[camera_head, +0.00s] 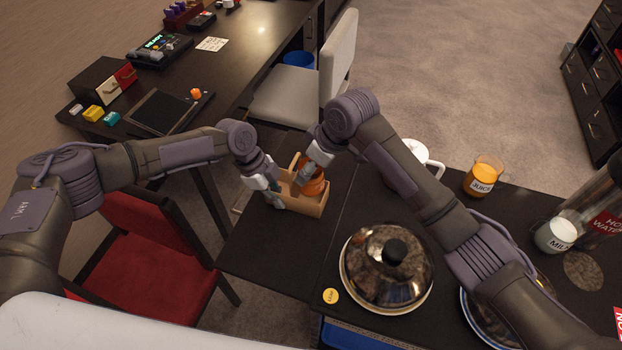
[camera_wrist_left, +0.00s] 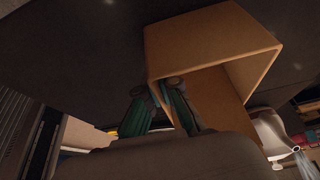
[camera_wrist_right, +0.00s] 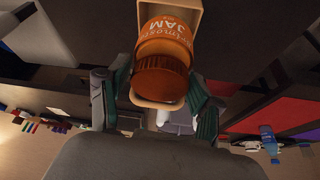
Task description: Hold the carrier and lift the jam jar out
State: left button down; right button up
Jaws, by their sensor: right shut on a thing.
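The carrier (camera_head: 311,207), an open tan box, stands on the dark table top near its left edge; its open side shows in the left wrist view (camera_wrist_left: 215,42). The orange jam jar (camera_head: 313,187) is at the carrier, lid and label showing in the right wrist view (camera_wrist_right: 165,50), with the carrier's walls around it. My right gripper (camera_wrist_right: 160,95) has its fingers on both sides of the lid and is shut on the jar. My left gripper (camera_wrist_left: 155,88) has its fingers close together at one carrier wall; whether they press on it is unclear. The jar's base is hidden.
A domed metal cover (camera_head: 386,268) stands in front to the right. A white pot (camera_head: 424,157), a juice glass (camera_head: 484,176) and a milk cup (camera_head: 556,235) stand further right. A red chair (camera_head: 150,245) is at the left.

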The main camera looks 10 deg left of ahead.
jog(key=shift+r, duration=1.65)
pick_arm(q)
jog(key=c, duration=1.2)
grip_release()
jog(key=shift+c, duration=0.2)
